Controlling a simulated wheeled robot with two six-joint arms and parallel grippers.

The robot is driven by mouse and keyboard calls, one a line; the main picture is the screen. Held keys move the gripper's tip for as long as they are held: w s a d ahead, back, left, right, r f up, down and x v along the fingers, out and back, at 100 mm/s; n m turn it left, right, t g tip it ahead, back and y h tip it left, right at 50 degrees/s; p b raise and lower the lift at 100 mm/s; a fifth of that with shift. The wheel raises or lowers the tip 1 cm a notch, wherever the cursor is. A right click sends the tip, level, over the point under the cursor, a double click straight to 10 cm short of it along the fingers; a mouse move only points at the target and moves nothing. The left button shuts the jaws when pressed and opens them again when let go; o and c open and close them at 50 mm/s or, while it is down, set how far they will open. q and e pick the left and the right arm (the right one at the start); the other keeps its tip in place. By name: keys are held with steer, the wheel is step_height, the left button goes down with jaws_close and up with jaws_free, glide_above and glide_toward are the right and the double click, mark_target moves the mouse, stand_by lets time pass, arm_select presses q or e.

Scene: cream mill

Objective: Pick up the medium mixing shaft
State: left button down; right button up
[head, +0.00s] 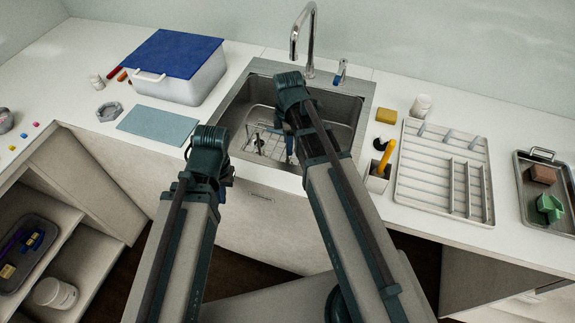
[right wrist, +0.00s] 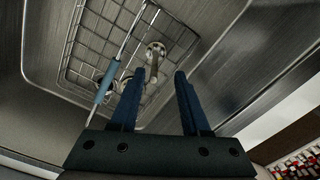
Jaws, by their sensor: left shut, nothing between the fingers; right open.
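A wire basket (right wrist: 85,45) lies in the steel sink (head: 345,105). In the right wrist view, a thin rod with a light blue sleeve (right wrist: 107,82) and a pale shaft with a round ringed end (right wrist: 155,52) lie in or over the basket. I cannot tell which is the medium mixing shaft. My right gripper (right wrist: 160,76) is open and empty above the sink, with the pale shaft's lower part near its left finger. My left gripper (head: 228,180) is shut and empty in front of the counter, left of the sink.
The tap (head: 311,35) rises behind the sink. A blue-lidded box (head: 190,85) and a blue mat (head: 158,125) are left of it. On the right are a holder with an orange-handled tool (head: 386,158), a drying rack (head: 425,185) and a tray (head: 530,213).

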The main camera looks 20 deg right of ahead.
step_height(320, 180, down, 4)
steer(key=b, duration=0.2)
steer(key=shift+b, duration=0.4)
steer(key=shift+r, duration=0.1)
steer(key=f+b, duration=0.5)
steer(key=shift+w+f, duration=0.15)
steer(key=shift+w, duration=0.25)
jaws_close()
